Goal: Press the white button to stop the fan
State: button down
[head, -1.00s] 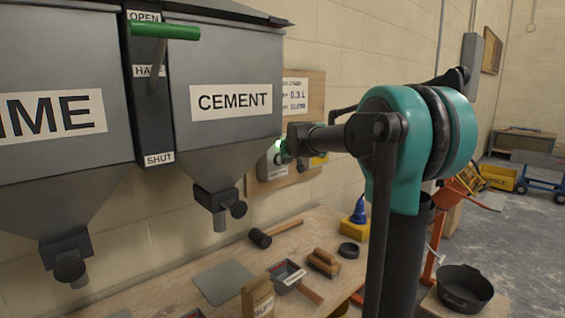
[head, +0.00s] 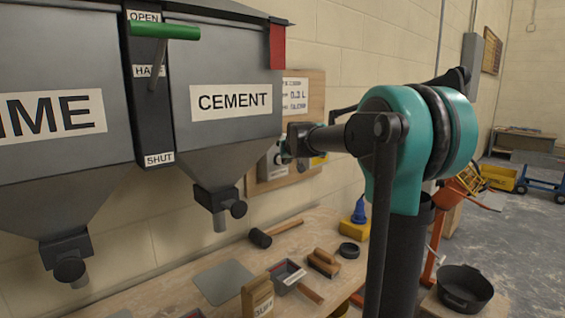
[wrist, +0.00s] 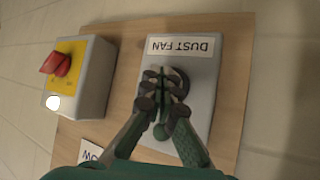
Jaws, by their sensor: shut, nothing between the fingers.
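A grey box labelled DUST FAN (wrist: 204,90) is mounted on a wooden board in the wrist view, its label upside down. My gripper (wrist: 160,78) is shut and empty, its fingertips over the face of this box. The fingers hide much of the face, and a dark round part shows behind them; I cannot tell whether they touch it. No white button shows on the uncovered part. A second box (wrist: 90,75) to the left has a yellow face, a red knob (wrist: 56,64) and a white disc (wrist: 53,102). In the head view the DUST FAN box (head: 270,168) is partly behind my gripper.
The wooden board (wrist: 120,60) is on a block wall. Grey LIME (head: 50,75) and CEMENT (head: 225,70) hoppers stand left of my arm. A red strip (head: 278,46) is at the CEMENT hopper's right edge. Below, a workbench (head: 170,296) holds a mallet, trays and a bag.

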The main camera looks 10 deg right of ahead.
jog(key=shift+s+d, duration=0.9)
jog(key=shift+s, duration=0.3)
jog(key=shift+s+d, duration=0.85)
jog(key=shift+s, duration=0.35)
